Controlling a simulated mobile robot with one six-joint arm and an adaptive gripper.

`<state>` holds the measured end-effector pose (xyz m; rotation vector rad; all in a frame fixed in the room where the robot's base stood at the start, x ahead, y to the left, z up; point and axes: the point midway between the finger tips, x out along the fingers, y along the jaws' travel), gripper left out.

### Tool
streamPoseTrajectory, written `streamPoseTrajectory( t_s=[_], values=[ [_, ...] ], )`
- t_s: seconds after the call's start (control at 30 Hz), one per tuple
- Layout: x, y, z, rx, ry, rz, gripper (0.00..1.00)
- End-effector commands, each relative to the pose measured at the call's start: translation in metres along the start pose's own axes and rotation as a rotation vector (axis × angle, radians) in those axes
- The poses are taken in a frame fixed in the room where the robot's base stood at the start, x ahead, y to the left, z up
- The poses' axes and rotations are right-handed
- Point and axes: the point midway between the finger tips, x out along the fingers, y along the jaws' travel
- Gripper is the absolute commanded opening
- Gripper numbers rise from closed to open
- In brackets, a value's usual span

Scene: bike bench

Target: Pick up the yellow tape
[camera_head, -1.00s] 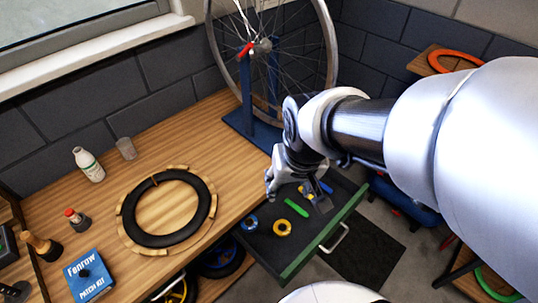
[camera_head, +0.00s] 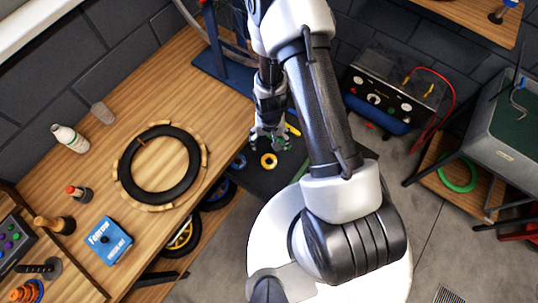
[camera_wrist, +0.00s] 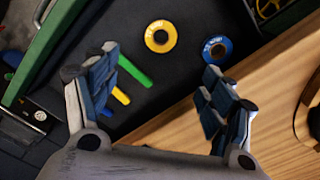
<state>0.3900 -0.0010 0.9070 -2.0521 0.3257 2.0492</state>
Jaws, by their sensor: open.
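The yellow tape (camera_head: 268,160) is a small ring lying flat in the open dark drawer. In the wrist view the yellow tape (camera_wrist: 160,36) shows whole, just beyond the fingertips and roughly centred between them. A blue tape roll (camera_wrist: 217,48) lies to its right, near the right fingertip in the picture. My gripper (camera_wrist: 160,62) is open and empty, with its fingers spread on either side. In the head view my gripper (camera_head: 268,136) hangs over the drawer, just behind the yellow tape in the picture.
Green, yellow and blue tools, among them a green strip (camera_wrist: 134,70), lie left of the tape in the wrist view. The drawer's green front (camera_wrist: 45,50) and the wooden bench edge (camera_wrist: 165,122) flank the drawer. A tyre (camera_head: 160,165) lies on the bench.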

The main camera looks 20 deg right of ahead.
Motion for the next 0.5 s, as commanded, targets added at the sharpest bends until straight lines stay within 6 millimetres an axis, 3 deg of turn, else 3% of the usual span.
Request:
streamPoseTrajectory(
  t_s=[0.2, 0.5],
  values=[
    [0.045, 0.0, 0.001, 0.0, -0.002, 0.001, 0.76],
    [0.09, 0.0, 0.001, -0.001, -0.001, 0.0, 0.76]
  ],
)
